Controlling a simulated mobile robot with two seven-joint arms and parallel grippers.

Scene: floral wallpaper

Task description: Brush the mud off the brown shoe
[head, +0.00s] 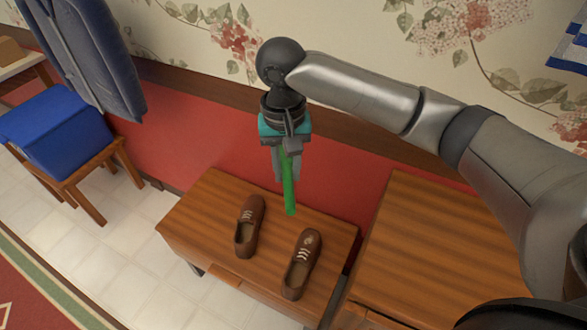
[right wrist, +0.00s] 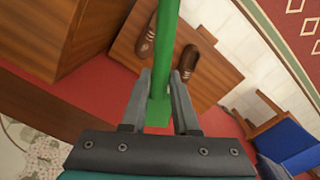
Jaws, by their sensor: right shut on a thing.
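Two brown shoes with pale laces stand on a low wooden bench (head: 205,215). The left shoe (head: 249,228) shows no clear mud. The right shoe (head: 301,266) has a small pale patch near its toe; I cannot tell if it is mud. The stick also runs between the fingers in the right wrist view (right wrist: 161,70). My left gripper is out of view.
A taller wooden table (head: 430,235) stands right of the bench. The wall is close behind the bench. Tiled floor is free in front left.

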